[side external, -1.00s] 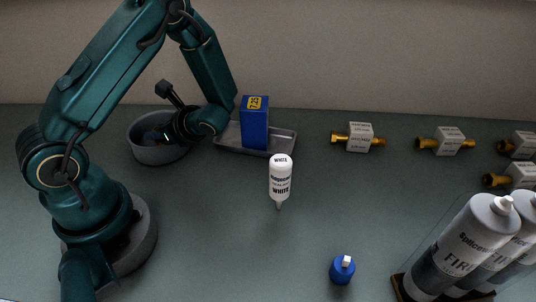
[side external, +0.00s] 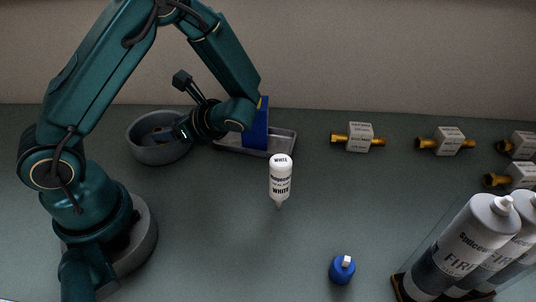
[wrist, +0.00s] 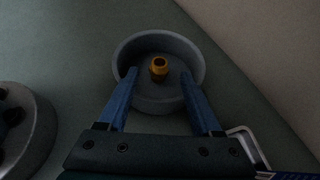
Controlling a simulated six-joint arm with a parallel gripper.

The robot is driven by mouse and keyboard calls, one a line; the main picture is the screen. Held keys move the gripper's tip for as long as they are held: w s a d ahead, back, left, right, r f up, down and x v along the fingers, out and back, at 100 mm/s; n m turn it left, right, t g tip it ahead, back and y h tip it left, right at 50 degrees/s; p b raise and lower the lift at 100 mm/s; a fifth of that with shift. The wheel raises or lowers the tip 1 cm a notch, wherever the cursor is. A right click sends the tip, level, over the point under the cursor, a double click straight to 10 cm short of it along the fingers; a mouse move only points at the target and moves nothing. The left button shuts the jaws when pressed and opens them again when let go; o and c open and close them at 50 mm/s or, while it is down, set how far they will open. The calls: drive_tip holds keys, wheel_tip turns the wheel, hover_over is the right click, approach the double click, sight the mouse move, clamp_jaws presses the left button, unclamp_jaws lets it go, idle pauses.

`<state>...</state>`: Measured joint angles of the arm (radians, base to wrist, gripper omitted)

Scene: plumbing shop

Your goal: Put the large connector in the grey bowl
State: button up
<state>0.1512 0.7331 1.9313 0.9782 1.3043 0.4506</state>
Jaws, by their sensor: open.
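The grey bowl (side external: 150,156) stands on the table at the back left. It also shows in the wrist view (wrist: 158,104). A brass connector (wrist: 159,72) stands upright inside the bowl in the wrist view; I take it as the large connector. My gripper (wrist: 158,75) is open, its blue fingers spread either side of the connector in that view, with gaps to both. In the side view my gripper (side external: 163,134) points left at the bowl, and the connector is not clear there.
A grey tray (side external: 285,143) with a blue box (side external: 258,130) is right of the bowl, partly behind my wrist. Brass valves (side external: 359,137) line the back right; large cartridges (side external: 463,245) stand front right.

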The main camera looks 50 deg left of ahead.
drive_tip(key=v, duration=0.4)
drive_tip(key=shift+w+d+r, duration=0.1)
drive_tip(key=shift+d, duration=0.05)
drive_tip(key=s+d+r+n+t+h, duration=0.2)
drive_tip(key=d+r+n+t+h, duration=0.2)
drive_tip(key=d+n+h, duration=0.2)
drive_tip(key=s+d+r+n+t+h, duration=0.2)
drive_tip(key=d+r+n+t+h, duration=0.2)
drive_tip(key=n, duration=0.5)
drive_tip(key=d+h, duration=0.1)
drive_tip(key=d, duration=0.1)
drive_tip(key=shift+s+d+r+t+h, duration=0.25)
drive_tip(key=shift+s+r+t+h, duration=0.05)
drive_tip(key=shift+r+t+h, duration=0.1)
